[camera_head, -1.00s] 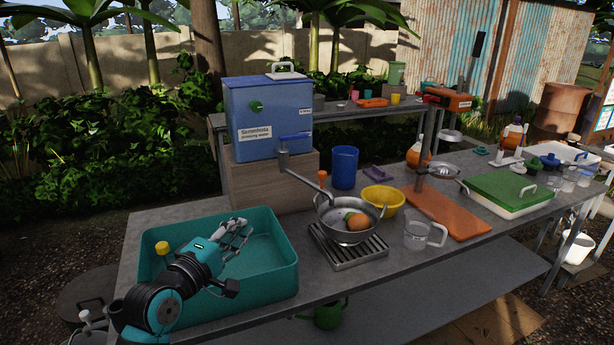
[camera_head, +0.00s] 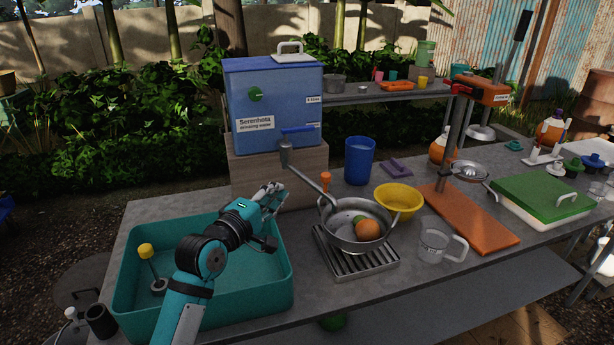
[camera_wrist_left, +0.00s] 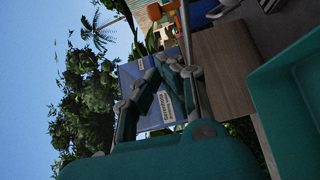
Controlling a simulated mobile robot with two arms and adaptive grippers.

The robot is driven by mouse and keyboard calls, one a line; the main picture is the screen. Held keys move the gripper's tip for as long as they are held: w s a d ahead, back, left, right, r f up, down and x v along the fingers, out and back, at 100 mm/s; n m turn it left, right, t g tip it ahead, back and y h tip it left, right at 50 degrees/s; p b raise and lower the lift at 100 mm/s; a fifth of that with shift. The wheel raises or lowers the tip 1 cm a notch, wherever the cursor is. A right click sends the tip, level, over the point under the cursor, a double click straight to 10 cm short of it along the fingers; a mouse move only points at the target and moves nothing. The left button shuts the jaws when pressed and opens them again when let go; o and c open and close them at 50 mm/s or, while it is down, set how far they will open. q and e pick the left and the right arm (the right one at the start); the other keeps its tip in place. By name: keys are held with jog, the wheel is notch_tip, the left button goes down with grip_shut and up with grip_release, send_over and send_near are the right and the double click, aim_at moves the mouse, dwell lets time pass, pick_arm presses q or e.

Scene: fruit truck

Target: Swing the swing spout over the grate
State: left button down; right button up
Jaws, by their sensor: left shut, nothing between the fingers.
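The swing spout (camera_head: 308,181) is a grey metal tube running from the tap below the blue water tank (camera_head: 275,108), down and right. Its lower end appears near the rear-left rim of a metal pan (camera_head: 346,238); its exact position over the pan is unclear. The pan sits on the slatted grate (camera_head: 362,264). My left gripper (camera_head: 272,194) is shut and empty, above the teal tub's rear-right corner and left of the spout, apparently apart from it. The left wrist view shows its fingers (camera_wrist_left: 178,72) before the tank (camera_wrist_left: 140,72). My right gripper is out of view.
The teal tub (camera_head: 283,243) stands at the left with a yellow-topped item (camera_head: 148,254) inside. Several fruits (camera_head: 367,230) lie in the pan. A blue cup (camera_head: 359,162), yellow bowl (camera_head: 398,200), clear jug (camera_head: 438,246) and orange board (camera_head: 480,228) stand right of the spout.

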pick_arm(q)
jog(key=w+d+p, duration=0.1)
jog(key=w+d, duration=0.5)
jog(key=d, duration=0.1)
jog(key=shift+w+f+p, duration=0.3)
jog(key=shift+w+f, duration=0.05)
jog(key=shift+w, duration=0.05)
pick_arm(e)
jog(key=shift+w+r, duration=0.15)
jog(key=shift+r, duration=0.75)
pick_arm(q)
jog(key=shift+r, duration=0.1)
